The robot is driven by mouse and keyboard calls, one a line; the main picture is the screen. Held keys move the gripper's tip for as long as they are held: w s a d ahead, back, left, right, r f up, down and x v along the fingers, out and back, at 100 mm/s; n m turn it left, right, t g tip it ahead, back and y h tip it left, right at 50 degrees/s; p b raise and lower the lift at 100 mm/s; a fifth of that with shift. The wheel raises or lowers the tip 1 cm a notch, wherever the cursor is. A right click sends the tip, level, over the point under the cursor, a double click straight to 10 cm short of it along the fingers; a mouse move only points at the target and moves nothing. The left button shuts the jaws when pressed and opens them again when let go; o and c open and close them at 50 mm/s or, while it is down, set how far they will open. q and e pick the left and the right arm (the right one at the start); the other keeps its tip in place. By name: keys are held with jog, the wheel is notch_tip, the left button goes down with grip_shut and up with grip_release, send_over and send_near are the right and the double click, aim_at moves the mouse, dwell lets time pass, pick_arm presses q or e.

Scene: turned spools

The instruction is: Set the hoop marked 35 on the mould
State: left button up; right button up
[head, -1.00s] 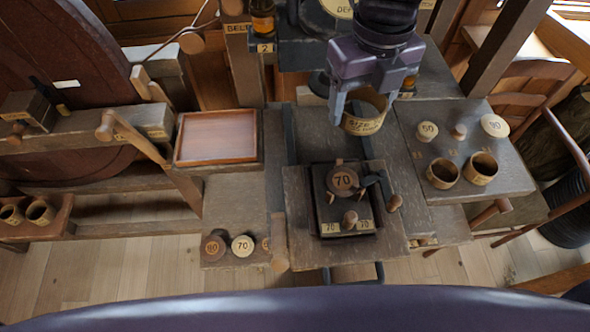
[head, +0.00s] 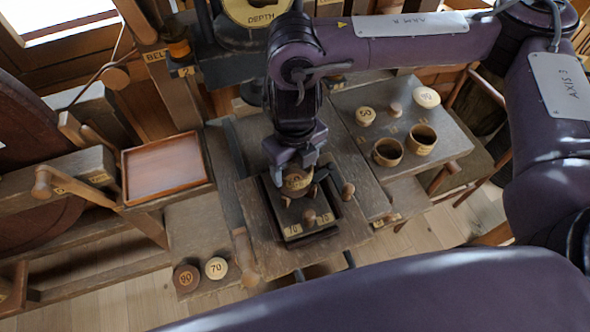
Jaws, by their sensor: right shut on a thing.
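My right gripper (head: 298,168) points down over the mould (head: 283,222), a dark square block in a wooden frame on the bench. It is shut on a tan hoop (head: 298,190), which sits low at the mould's round centre. The fingers hide much of the hoop, and I cannot read its marking. I cannot tell whether it rests fully on the mould. Pale plates marked 70 show at the mould's front edge. Two more tan hoops, (head: 388,153) and (head: 422,139), stand on the right-hand board. My left gripper is not in view.
An empty reddish tray (head: 165,168) lies to the left. Round plugs marked 90 (head: 186,278) and 70 (head: 216,268) sit at the front left. The right board (head: 445,150) also holds pale discs. A wooden knob (head: 348,189) stands right of the mould.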

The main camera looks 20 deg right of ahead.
aim_at(295, 175)
jog(key=shift+f, duration=1.4)
jog(key=shift+f, duration=0.3)
jog(key=o, duration=0.9)
jog(key=shift+o, duration=0.2)
jog(key=shift+r, duration=0.1)
notch_tip(295, 175, up, 12)
jog(key=b, duration=0.1)
jog(key=shift+r, duration=0.25)
